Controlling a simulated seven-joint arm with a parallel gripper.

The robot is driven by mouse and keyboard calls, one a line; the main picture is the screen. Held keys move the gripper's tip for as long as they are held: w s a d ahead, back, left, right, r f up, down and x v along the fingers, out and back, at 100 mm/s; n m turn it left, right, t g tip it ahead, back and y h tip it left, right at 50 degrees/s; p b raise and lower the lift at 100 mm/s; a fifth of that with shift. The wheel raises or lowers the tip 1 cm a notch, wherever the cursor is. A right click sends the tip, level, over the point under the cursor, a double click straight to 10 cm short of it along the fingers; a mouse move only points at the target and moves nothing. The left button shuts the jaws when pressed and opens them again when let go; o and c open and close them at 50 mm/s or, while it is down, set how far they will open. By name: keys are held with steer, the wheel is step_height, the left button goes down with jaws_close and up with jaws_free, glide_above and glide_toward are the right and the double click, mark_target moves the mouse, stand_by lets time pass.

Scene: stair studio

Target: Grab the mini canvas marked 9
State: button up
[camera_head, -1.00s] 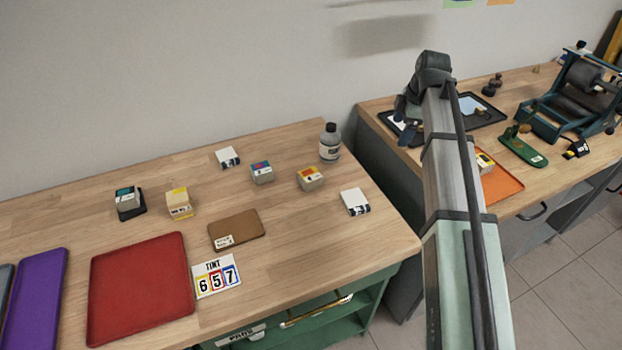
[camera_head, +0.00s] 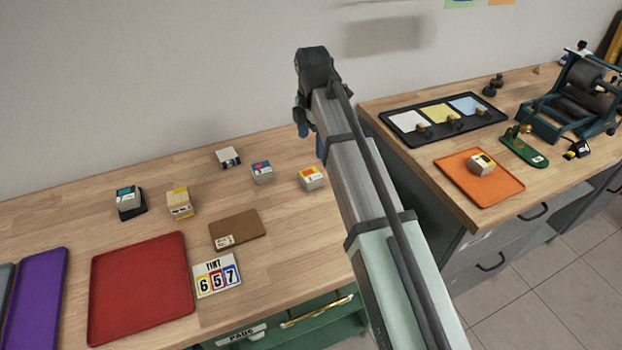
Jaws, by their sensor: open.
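A small white block with dark markings (camera_head: 228,157), possibly a mini canvas, lies at the back of the left table; its marking is too small to read. I cannot make out a 9 on any. My gripper (camera_head: 312,138) is open and empty above the back right of this table. My arm hides the table's right end.
A red tray (camera_head: 140,290), a purple tray (camera_head: 35,300), a brown board (camera_head: 235,229) and a "TINT 657" card (camera_head: 217,275) lie in front. The right table holds an orange tray (camera_head: 500,190) with a block (camera_head: 481,164), a three-panel black tray (camera_head: 440,139) and a roller press (camera_head: 575,100).

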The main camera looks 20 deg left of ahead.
mark_target(314, 173)
steer(key=f, duration=1.3)
steer(key=shift+w+d, duration=0.1)
steer(key=shift+d, duration=0.1)
steer(key=shift+r, duration=0.1)
steer(key=c, duration=1)
